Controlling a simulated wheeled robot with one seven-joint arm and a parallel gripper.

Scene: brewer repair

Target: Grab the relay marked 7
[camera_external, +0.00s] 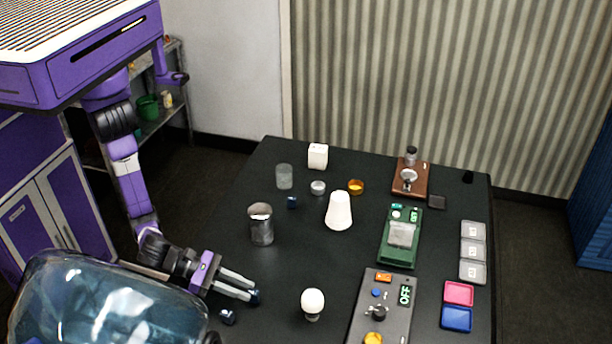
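Small dark blue blocks that look like relays are on the black table. One blue block (291,202) is near the steel canister. Another blue block (228,317) lies at the front left, below my gripper in the picture. A dark blue piece (254,297) shows right at my fingertips; I cannot tell if it is a block or part of the fingers. No number is readable, so I cannot tell which is marked 7. My gripper (252,292) is over the table's left front, its two fingers apart with a gap between them.
The black table (278,262) bears a steel canister (261,224), a white cone (339,211), a light bulb (312,303), a grey panel reading OFF (398,318) and a green device (400,247). A large blue glass vessel (100,305) blocks the lower left foreground.

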